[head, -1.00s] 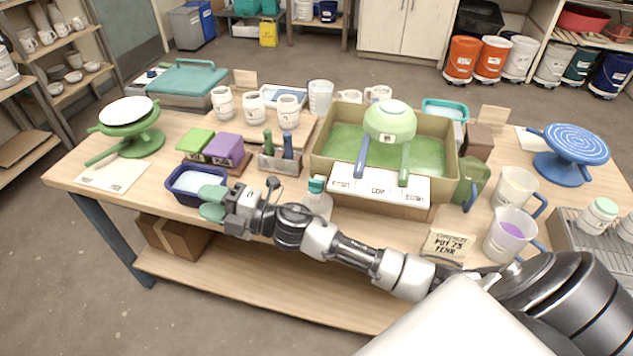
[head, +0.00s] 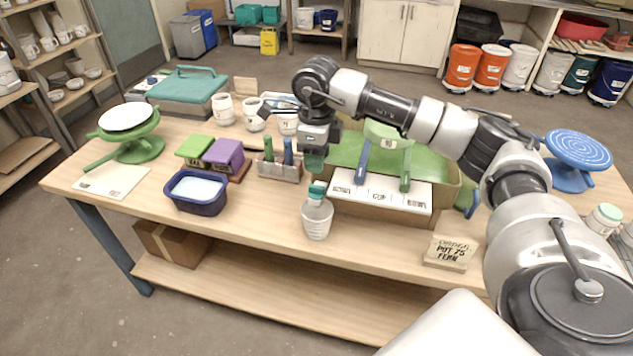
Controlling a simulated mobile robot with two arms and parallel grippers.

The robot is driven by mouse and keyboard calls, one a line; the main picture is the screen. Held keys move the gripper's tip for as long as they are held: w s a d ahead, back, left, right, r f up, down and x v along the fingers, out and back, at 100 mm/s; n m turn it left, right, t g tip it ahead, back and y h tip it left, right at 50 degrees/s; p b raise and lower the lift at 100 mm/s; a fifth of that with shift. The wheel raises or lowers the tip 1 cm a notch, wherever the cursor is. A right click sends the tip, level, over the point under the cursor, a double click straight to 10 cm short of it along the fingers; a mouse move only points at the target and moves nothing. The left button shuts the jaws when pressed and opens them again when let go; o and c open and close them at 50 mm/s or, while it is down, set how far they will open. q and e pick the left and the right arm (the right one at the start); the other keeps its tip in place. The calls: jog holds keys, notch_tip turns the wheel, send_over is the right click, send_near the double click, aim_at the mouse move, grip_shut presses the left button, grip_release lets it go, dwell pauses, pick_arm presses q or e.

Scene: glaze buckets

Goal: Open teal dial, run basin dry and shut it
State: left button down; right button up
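The basin (head: 447,205) is a cardboard-brown box holding green glaze, with a white labelled panel (head: 378,191) along its front. A teal part (head: 317,190), which I take for the teal dial, shows at the panel's left end. A whitish cup-like vessel (head: 316,221) is directly below it. My arm hides much of the basin. My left gripper is not in view.
A blue-handled tool (head: 363,160) and a green-handled one (head: 405,170) lean over the panel. The table front between tub and cup is clear.

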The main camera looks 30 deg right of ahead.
aim_at(317, 186)
notch_tip(317, 186, down, 8)
jog(key=shift+r+p, duration=0.1)
jog(key=shift+p, duration=0.45)
jog(key=shift+c, duration=0.3)
grip_shut()
